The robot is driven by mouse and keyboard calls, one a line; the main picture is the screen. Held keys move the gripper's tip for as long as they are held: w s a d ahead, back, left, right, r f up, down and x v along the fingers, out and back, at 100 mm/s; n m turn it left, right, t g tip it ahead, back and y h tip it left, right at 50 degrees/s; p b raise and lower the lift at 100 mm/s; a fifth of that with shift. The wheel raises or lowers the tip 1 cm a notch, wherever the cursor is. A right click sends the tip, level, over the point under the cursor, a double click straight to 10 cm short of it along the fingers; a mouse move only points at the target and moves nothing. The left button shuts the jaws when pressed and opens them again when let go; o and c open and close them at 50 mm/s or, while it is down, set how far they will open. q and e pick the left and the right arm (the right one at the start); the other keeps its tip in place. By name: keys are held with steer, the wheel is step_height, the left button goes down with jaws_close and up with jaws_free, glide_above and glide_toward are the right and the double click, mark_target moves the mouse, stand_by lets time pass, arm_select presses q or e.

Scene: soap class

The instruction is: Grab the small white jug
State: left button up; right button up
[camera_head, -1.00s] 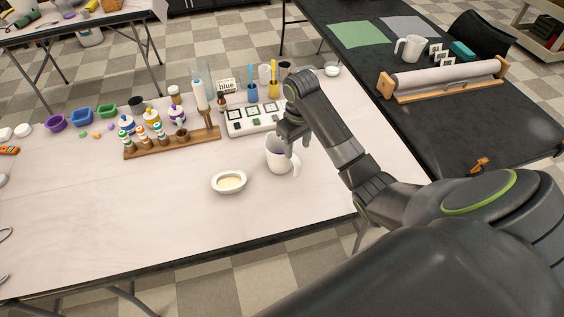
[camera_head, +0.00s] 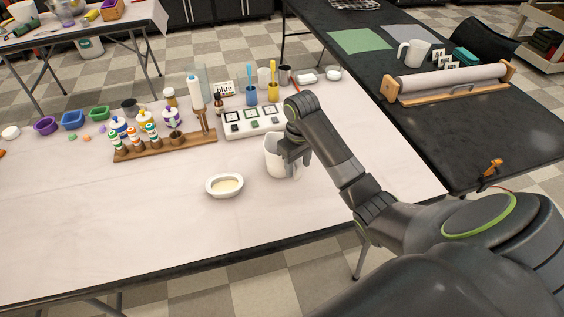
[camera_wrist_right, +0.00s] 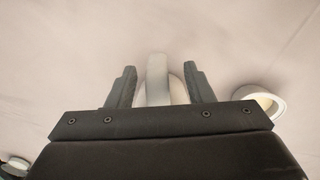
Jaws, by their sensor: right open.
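The small white jug (camera_head: 275,158) stands upright on the pale table, right of a white bowl of cream-coloured stuff. My right gripper (camera_head: 296,158) is at the jug's right side in the head view and covers its handle there. In the right wrist view the pale handle (camera_wrist_right: 157,78) stands between the two fingers of the open right gripper (camera_wrist_right: 160,74). A gap shows on each side of the handle, so the fingers look apart from it. The jug's body is mostly hidden behind the handle and the gripper in that view. My left gripper is not in view.
The white bowl (camera_head: 225,185) is close to the jug; it also shows in the right wrist view (camera_wrist_right: 277,93). A white tray with squares (camera_head: 253,121) lies just behind the jug. A wooden bottle rack (camera_head: 165,148) stands farther left. The table's front is clear.

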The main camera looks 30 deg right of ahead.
mark_target(298, 178)
step_height(298, 178, down, 4)
steer(key=shift+w+d+f, duration=0.1)
steer(key=shift+d, duration=0.05)
jaws_close()
